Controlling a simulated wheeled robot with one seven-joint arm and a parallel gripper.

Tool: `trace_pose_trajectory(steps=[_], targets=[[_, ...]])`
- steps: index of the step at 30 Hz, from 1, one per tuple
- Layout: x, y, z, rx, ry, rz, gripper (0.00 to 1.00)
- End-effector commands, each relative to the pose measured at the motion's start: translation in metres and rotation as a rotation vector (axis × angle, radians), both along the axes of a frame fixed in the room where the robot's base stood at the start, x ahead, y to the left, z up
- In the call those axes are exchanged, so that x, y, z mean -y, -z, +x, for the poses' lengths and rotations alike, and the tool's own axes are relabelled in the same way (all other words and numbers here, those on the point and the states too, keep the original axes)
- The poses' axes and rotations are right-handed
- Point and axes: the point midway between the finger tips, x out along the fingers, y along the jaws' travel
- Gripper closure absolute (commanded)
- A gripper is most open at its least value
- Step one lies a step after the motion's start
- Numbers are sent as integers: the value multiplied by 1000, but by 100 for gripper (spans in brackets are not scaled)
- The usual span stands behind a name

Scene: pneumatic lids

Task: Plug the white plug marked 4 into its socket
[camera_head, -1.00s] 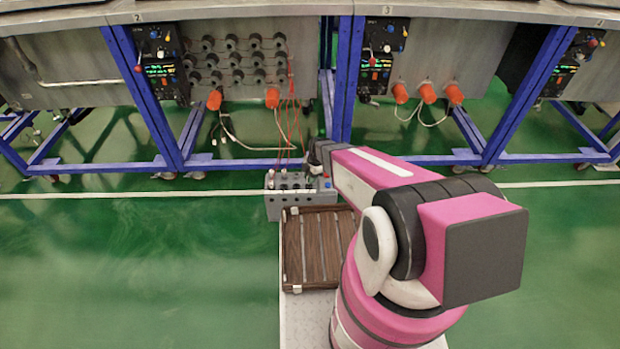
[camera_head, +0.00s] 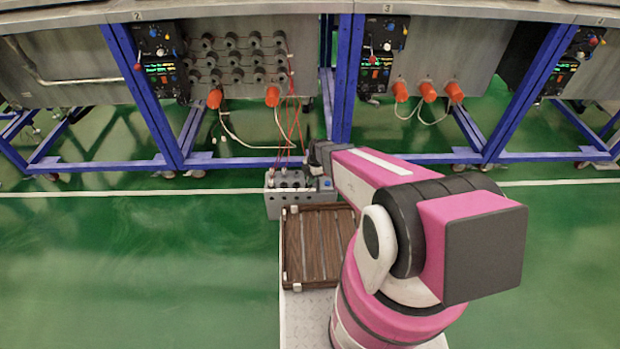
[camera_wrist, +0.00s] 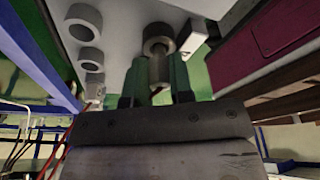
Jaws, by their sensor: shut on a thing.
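My gripper (camera_wrist: 156,78) is shut on a short, greyish cylindrical plug (camera_wrist: 160,66). The plug's dark round end shows between the two green fingers, close to a grey ring. I cannot read any number on it, nor tell whether it is seated in that ring or just clear of it. In the head view my gripper (camera_head: 316,155) is small and hangs just above the right end of a grey box (camera_head: 285,205) with holes in its face. Its fingertips and the held plug are hidden there.
Grey socket rings (camera_wrist: 90,58) line the pale surface at left in the wrist view. Thin red cables (camera_head: 292,125) run from the machine panel to the box. A brown slatted tray (camera_head: 320,245) lies in front. Blue frame posts (camera_head: 347,80) stand behind; green floor at left is clear.

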Motion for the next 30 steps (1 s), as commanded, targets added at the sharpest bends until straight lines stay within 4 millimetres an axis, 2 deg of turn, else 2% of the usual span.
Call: trace_pose_trajectory(steps=[20, 21, 24, 30], targets=[[0, 13, 0, 0, 0, 0, 100], [0, 13, 0, 0, 0, 0, 76], [0, 13, 0, 0, 0, 0, 49], [0, 13, 0, 0, 0, 0, 49]])
